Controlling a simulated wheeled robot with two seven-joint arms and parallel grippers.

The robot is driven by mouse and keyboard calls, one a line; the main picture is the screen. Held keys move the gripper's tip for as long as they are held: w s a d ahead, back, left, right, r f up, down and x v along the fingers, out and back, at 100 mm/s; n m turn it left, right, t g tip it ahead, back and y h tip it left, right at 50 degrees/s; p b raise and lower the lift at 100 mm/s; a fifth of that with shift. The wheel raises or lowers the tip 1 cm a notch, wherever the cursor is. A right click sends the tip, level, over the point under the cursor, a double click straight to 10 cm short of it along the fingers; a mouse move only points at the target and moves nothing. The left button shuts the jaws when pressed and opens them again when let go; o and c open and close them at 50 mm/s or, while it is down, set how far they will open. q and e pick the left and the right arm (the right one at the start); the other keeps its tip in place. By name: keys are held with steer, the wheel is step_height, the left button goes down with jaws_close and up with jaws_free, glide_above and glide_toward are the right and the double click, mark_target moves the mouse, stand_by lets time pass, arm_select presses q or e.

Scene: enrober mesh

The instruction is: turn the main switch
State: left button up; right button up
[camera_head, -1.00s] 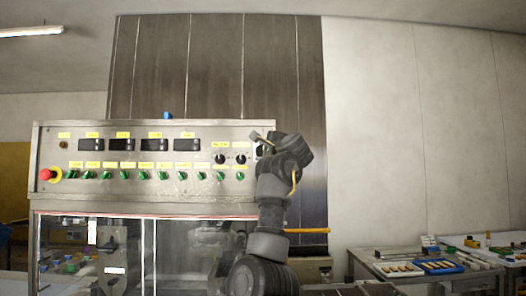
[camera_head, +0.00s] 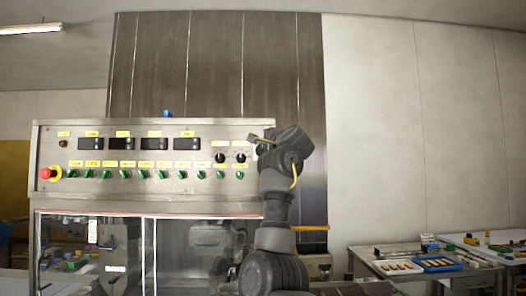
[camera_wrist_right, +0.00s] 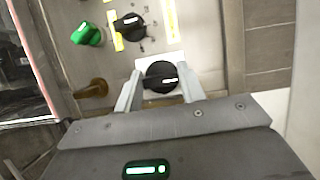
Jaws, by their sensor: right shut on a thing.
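The main switch, a round black knob (camera_wrist_right: 160,76) with a pale mark, sits at the right end of the steel control panel (camera_head: 100,190). My right gripper (camera_wrist_right: 161,70) is shut on this knob, with one pale finger on each side of it in the right wrist view. In the head view the right gripper (camera_head: 262,146) is at the panel's right edge, seen from behind, and hides most of the knob. My left gripper is not in view.
Close to the held knob are another black knob (camera_wrist_right: 130,26), a green switch (camera_wrist_right: 87,34) and a brown, amber-looking knob (camera_wrist_right: 97,88). A red emergency button (camera_head: 45,173) is at the panel's far left. A table with trays (camera_head: 438,265) stands at the right.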

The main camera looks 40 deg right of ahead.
steer(key=o, duration=1)
steer(key=shift+c, duration=0.2)
steer(key=b+v, duration=0.5)
steer(key=v, duration=0.5)
steer(key=shift+s, duration=0.35)
steer(key=shift+a, duration=0.1)
